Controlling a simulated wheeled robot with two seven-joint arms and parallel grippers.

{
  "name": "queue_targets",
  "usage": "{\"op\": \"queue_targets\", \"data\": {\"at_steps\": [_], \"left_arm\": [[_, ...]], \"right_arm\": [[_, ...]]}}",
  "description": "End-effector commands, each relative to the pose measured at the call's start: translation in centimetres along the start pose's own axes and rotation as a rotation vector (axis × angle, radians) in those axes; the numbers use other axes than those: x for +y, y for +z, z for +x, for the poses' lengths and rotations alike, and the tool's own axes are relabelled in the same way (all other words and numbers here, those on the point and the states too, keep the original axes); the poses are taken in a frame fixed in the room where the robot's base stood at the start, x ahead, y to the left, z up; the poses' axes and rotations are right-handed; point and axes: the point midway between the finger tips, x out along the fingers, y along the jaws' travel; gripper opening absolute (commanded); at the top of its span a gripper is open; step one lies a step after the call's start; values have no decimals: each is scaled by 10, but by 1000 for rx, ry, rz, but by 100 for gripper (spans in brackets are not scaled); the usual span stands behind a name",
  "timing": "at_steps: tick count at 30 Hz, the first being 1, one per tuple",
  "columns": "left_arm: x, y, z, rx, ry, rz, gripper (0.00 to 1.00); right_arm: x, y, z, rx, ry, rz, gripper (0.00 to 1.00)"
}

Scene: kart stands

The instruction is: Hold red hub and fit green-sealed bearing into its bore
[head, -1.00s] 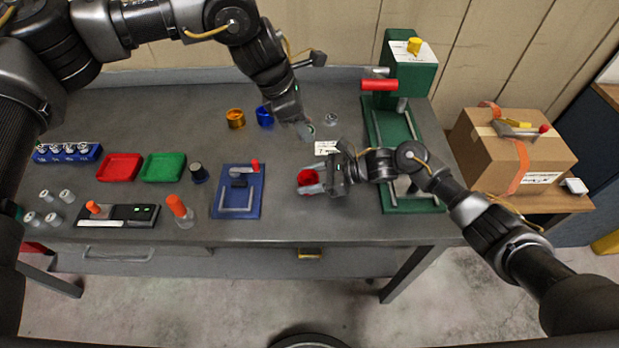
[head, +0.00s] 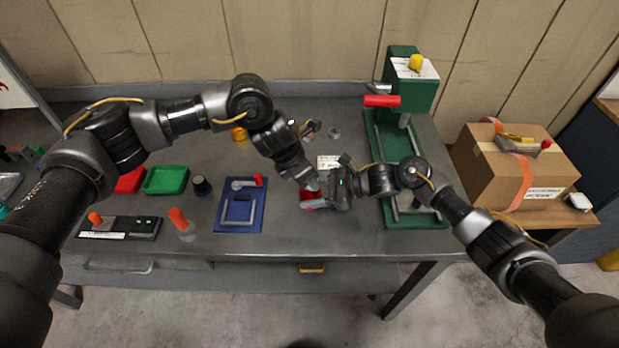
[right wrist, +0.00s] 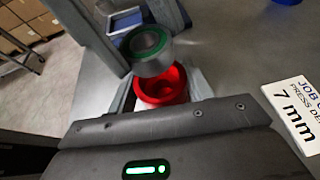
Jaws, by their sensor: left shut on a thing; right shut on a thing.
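The red hub (head: 306,195) is in my right gripper (head: 318,199) near the table's front right; the right wrist view shows its open bore (right wrist: 163,82) between the jaws. The green-sealed bearing (right wrist: 148,48), a grey ring with a green rim, is just above the hub, tilted and slightly off to the far side of the bore. My left gripper (head: 313,186) is shut on the bearing and comes down over the hub; its fingers also show in the right wrist view (right wrist: 128,28). In the head view the bearing is mostly hidden. I cannot tell whether bearing and hub touch.
A white job card (head: 328,162) lies just behind the hub. The green press (head: 408,85) stands to the right. A blue tool mat (head: 240,204), a green tray (head: 165,180) and an orange ring (head: 238,134) are to the left. A small metal ring (head: 334,132) lies behind.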

Motion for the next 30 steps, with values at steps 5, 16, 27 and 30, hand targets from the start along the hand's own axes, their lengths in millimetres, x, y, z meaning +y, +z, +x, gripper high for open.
{"op": "queue_targets", "data": {"at_steps": [5,16,27,30], "left_arm": [[0,0,0,-1,-1,2,11],[0,-2,6,-1,-2,3,11],[0,-10,23,0,-2,3,11],[0,-12,28,1,-2,3,11]], "right_arm": [[0,0,0,0,1,0,18],[0,0,0,1,1,0,18],[0,-1,0,1,1,1,18],[1,-1,0,1,1,1,18]]}}
